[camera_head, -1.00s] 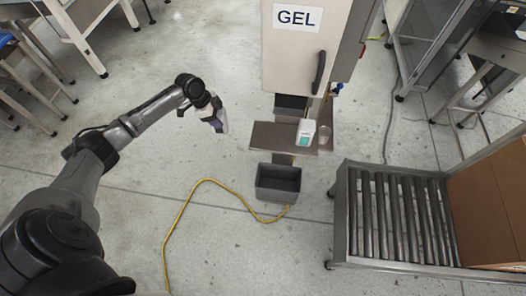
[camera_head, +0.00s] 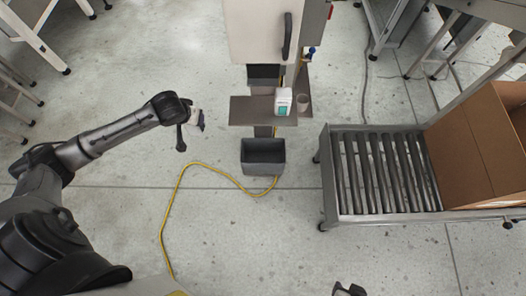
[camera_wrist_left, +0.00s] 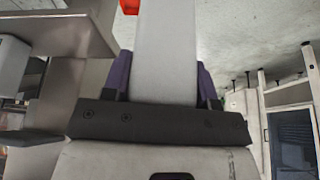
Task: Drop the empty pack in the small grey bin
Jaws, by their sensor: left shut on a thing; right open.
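The small grey bin (camera_head: 263,170) stands open-topped on the floor below the cabinet's shelf and looks empty. My left gripper (camera_head: 197,119) is up and to the left of the bin, beside the shelf's left end. It is shut on the pale empty pack, which shows as a long light-grey strip (camera_wrist_left: 166,50) between the purple fingers (camera_wrist_left: 163,82) in the left wrist view. In the head view the pack is small and partly hidden. My right gripper (camera_head: 350,291) shows only in part at the bottom edge; it is open.
A white bottle with a teal label (camera_head: 284,101) and a cup (camera_head: 303,103) stand on the brown shelf (camera_head: 245,111) above the bin. A yellow cable (camera_head: 175,205) lies on the floor. A roller conveyor (camera_head: 385,172) with a cardboard box (camera_head: 478,150) is at the right.

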